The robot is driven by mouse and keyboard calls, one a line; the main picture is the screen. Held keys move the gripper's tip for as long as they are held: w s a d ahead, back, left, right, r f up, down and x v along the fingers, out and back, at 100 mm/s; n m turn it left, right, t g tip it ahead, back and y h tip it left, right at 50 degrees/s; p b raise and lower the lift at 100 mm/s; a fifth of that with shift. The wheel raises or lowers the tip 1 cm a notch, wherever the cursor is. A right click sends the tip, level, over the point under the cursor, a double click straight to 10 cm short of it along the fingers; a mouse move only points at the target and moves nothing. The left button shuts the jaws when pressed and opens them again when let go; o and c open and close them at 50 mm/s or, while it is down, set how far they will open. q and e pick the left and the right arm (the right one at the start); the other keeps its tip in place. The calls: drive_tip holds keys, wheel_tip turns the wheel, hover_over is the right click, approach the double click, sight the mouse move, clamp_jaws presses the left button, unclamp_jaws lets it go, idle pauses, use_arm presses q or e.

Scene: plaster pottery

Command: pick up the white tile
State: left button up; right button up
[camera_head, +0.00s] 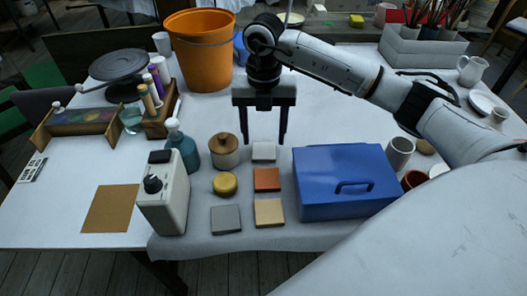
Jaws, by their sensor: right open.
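The white tile (264,151) lies flat on the cloth-covered table, at the back of a short column of tiles. An orange-brown tile (267,179) and a tan tile (269,212) lie in front of it. My right gripper (266,140) points down over the white tile, its two fingers apart and empty. The fingertips show on either side of the tile's back edge; I cannot tell their exact height above it. My left gripper is not in view.
A blue metal box (345,182) stands close on the right. A lidded wooden jar (224,151), a yellow round pot (225,184) and a grey tile (226,219) are on the left. An orange bucket (201,52) stands behind.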

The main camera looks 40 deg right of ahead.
sight(264, 150)
wheel_tip(264, 150, down, 4)
drive_tip(key=shift+f, duration=0.1)
drive_tip(key=c, duration=0.9)
